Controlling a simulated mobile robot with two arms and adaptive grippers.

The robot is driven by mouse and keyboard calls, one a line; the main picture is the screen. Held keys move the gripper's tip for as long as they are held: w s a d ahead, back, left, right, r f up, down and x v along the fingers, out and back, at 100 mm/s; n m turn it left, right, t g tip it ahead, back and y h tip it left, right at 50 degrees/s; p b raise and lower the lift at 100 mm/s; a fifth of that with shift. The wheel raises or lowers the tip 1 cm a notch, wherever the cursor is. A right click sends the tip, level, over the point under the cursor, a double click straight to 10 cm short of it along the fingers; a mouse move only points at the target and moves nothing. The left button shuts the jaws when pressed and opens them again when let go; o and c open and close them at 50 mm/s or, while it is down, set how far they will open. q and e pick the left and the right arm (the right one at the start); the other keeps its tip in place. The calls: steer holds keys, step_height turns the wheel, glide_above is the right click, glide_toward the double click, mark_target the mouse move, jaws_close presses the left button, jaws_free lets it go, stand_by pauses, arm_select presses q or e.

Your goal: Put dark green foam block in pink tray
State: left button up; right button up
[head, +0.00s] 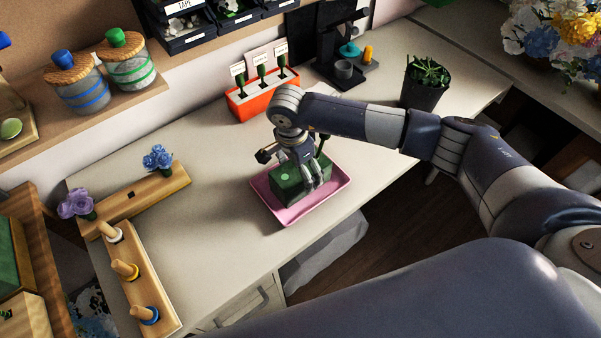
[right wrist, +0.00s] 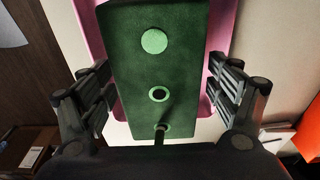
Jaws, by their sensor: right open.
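The dark green foam block (head: 288,187) sits within the pink tray (head: 338,187) on the pale worktop. Its top has a light green disc and holes, with a dark peg or stem at one end. My right gripper (head: 312,180) is over the block from above and hides part of it. In the right wrist view the block (right wrist: 165,70) lies between the open fingers of this gripper (right wrist: 160,82), with gaps on both sides. The pink tray (right wrist: 92,25) shows beyond it. My left gripper is not in view.
An orange holder (head: 262,98) with labelled stems stands behind the tray. A potted plant (head: 425,82) is at the back right. A wooden rack (head: 135,275) with rings on pegs is at the left. Worktop between rack and tray is clear; its front edge is close to the tray.

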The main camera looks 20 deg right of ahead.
steer(key=r, duration=0.3)
steer(key=r+b, duration=0.1)
steer(key=r, duration=0.2)
steer(key=a+r+b, duration=0.1)
steer(key=r, duration=0.3)
steer(key=shift+s, duration=0.25)
steer(key=shift+s+a+f, duration=0.1)
